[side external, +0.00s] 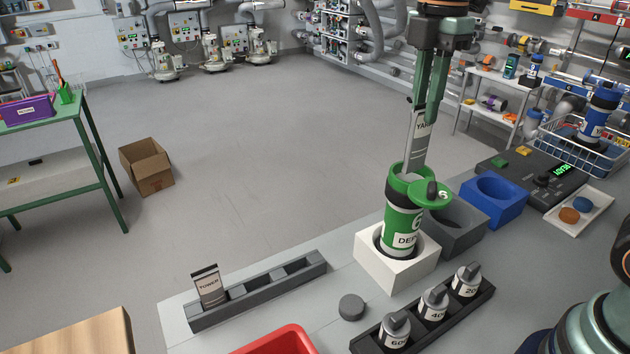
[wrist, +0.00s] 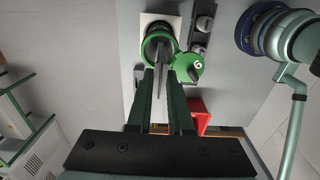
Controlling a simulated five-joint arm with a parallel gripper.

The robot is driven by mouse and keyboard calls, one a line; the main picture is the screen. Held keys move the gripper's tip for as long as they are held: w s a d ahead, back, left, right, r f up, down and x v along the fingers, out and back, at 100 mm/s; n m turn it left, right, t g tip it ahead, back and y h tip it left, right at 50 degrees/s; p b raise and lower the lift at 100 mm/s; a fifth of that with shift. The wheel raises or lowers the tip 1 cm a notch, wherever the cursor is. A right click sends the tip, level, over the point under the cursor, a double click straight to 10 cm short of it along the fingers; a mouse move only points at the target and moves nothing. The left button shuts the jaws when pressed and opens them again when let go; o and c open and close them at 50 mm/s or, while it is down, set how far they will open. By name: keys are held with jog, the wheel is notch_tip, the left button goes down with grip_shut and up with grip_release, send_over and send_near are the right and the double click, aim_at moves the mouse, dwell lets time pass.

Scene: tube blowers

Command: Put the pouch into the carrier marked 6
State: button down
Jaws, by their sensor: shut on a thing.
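A pouch labelled "TOWER" (side external: 208,287) stands in a dark slotted rack (side external: 275,288). Empty grey (side external: 458,228) and blue (side external: 494,199) blocks stand right of the carrier. Several weights (side external: 433,302) and a red bin (side external: 285,340) are in front.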

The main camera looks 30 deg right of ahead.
jog(key=shift+f, duration=3.2)
jog(key=c, duration=0.7)
grip_release()
jog(key=shift+c, duration=0.2)
notch_tip(320, 180, up, 12)
